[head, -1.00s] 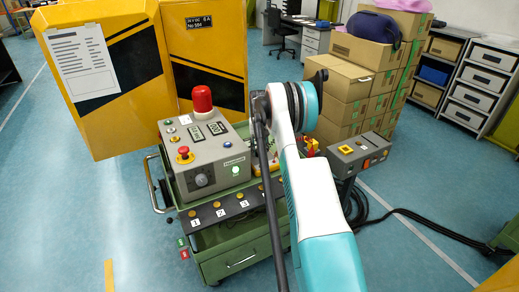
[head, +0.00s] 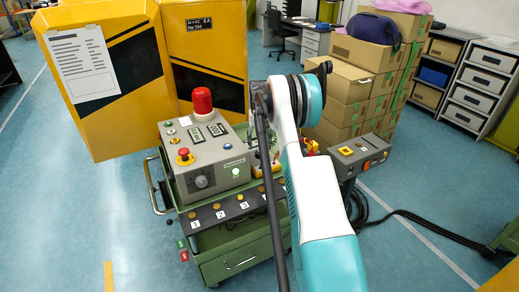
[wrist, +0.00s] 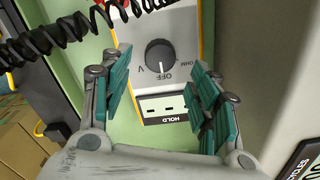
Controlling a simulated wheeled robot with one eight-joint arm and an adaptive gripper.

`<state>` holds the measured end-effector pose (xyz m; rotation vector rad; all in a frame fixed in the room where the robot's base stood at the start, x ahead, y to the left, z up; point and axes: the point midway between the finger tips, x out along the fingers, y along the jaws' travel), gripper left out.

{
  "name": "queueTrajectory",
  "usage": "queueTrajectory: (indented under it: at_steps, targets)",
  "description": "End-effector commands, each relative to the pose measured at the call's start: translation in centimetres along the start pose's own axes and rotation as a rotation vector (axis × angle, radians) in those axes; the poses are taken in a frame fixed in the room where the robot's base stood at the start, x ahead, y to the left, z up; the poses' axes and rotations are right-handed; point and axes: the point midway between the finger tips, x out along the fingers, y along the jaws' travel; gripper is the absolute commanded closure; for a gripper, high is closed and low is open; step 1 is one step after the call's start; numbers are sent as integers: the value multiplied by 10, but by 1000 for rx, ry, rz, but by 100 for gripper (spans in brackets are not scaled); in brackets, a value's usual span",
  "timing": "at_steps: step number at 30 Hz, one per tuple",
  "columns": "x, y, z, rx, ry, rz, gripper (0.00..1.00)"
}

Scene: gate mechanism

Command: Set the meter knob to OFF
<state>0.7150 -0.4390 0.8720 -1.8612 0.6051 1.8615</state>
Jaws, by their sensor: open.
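The meter (wrist: 186,35) shows in the wrist view, with a round dark knob (wrist: 160,54) on its light face. V is printed left of the knob, OFF just below it and OHM at its right. A pale mark sits on the knob's lower side, toward OFF; I cannot tell if it lines up exactly. The meter's display (wrist: 166,107) shows dashes, with HOLD below. My gripper (wrist: 158,65) is open, its teal-padded fingers on either side of the knob. No contact is visible. In the head view my arm hides the gripper and most of the meter's surroundings.
A black coiled cord (wrist: 60,32) crosses the wrist view's upper left. A grey control box (head: 208,160) with a red beacon (head: 202,100) stands on the green cart (head: 236,258). A smaller grey box (head: 358,155) stands at the right. Cardboard boxes (head: 350,85) are stacked behind.

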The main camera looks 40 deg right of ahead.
Motion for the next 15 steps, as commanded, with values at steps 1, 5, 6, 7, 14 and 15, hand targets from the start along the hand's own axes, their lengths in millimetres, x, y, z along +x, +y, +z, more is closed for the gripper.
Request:
queueTrajectory:
  at_steps: [1,5,6,7,14,15]
  targets:
    - [-12,0,0,0,0,0,44]
    - [-37,0,0,0,0,0,44]
    - [-44,0,0,0,0,0,44]
    - [-49,0,0,0,0,0,44]
    - [-70,0,0,0,0,0,44]
    - [-71,0,0,0,0,0,44]
